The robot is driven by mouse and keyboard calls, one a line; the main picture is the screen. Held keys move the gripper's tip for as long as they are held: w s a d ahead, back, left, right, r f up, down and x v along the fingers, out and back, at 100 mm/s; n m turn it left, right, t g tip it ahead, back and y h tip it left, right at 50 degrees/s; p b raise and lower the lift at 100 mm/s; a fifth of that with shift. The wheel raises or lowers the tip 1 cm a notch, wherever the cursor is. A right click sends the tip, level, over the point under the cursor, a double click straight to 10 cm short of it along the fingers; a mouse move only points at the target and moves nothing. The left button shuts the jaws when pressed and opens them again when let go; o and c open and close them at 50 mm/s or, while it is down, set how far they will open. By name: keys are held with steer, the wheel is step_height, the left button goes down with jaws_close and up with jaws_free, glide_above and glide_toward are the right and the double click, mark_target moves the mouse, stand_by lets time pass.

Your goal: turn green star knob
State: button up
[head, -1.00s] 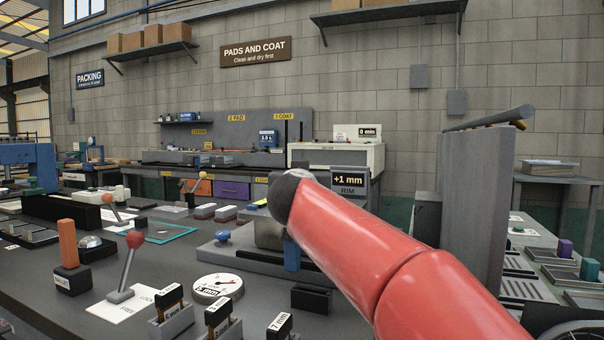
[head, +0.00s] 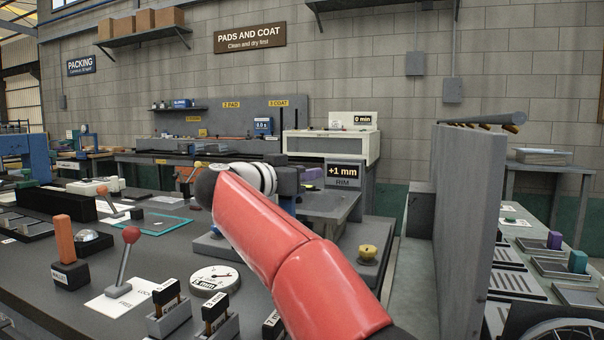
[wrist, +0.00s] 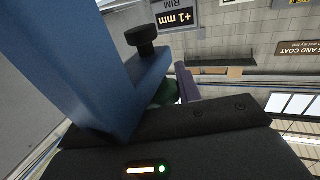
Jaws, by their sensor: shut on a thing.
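In the wrist view a small piece of the green star knob (wrist: 165,93) shows beside a blue upright (wrist: 92,65), just beyond the black edge of my gripper. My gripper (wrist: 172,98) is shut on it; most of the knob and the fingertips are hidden. In the head view my red arm hides much of the fixture and the green knob cannot be seen. The white wrist end of my arm is beside the grey-blue fixture (head: 287,182). The rim display (head: 343,172) reads +1 mm and also shows in the wrist view (wrist: 176,18).
A black knob (wrist: 141,34) stands close to the blue upright, and a purple piece (wrist: 187,83) is beside the green one. A yellow knob (head: 368,253) is on the fixture's right end. A red-balled lever (head: 131,235) and dial (head: 216,280) stand left. A grey panel (head: 470,210) rises at right.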

steer(key=shift+r, duration=0.15)
stand_by(0.3)
steer(key=o, duration=1)
steer(key=shift+c, duration=0.2)
steer(key=v, duration=0.7)
steer(key=shift+s+a, duration=0.2)
steer(key=shift+a, duration=0.15)
